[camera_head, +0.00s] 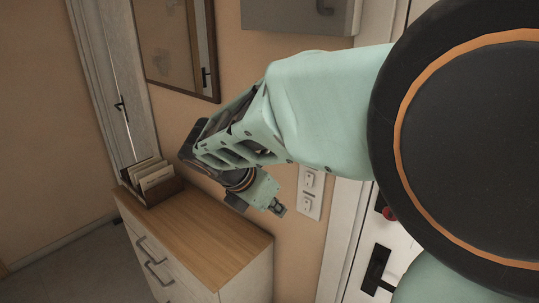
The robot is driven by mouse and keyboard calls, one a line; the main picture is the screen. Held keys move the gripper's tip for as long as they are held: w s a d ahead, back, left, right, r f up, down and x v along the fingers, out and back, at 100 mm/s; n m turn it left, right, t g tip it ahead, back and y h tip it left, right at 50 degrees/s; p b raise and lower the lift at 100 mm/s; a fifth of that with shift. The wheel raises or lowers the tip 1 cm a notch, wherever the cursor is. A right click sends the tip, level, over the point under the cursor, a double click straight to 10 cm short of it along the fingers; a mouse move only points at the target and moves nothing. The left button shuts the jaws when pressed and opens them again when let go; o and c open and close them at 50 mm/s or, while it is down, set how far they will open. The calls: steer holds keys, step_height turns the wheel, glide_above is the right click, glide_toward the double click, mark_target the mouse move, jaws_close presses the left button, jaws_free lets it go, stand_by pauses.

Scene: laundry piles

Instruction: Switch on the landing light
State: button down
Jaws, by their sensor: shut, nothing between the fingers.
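A white switch plate (317,207) is on the tan wall, just left of the white door frame. It has two switches, an upper one (309,181) and a lower one (306,203). No label shows which one is for the landing light, and I cannot tell whether either is on. My gripper (280,209) is shut and empty. It appears just left of the plate, near the height of the lower switch. I cannot tell whether it touches the wall or the plate.
A wooden-topped cabinet (205,238) stands against the wall below my arm, with a letter holder (152,184) on its left end. A framed mirror (178,45) and a grey box (300,15) are on the wall above. A door with a black handle (376,270) is at right.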

mark_target(306, 205)
steer(key=shift+w+r+n, duration=0.3)
steer(key=shift+w, duration=0.1)
steer(key=shift+f, duration=0.1)
steer(key=shift+w+d+f+b, duration=1.8)
steer(key=shift+d+f+b, duration=0.05)
steer(key=shift+f, duration=0.2)
steer(key=shift+w+d+f+b, duration=1.8)
steer(key=shift+f+b, duration=0.05)
steer(key=shift+f, duration=0.15)
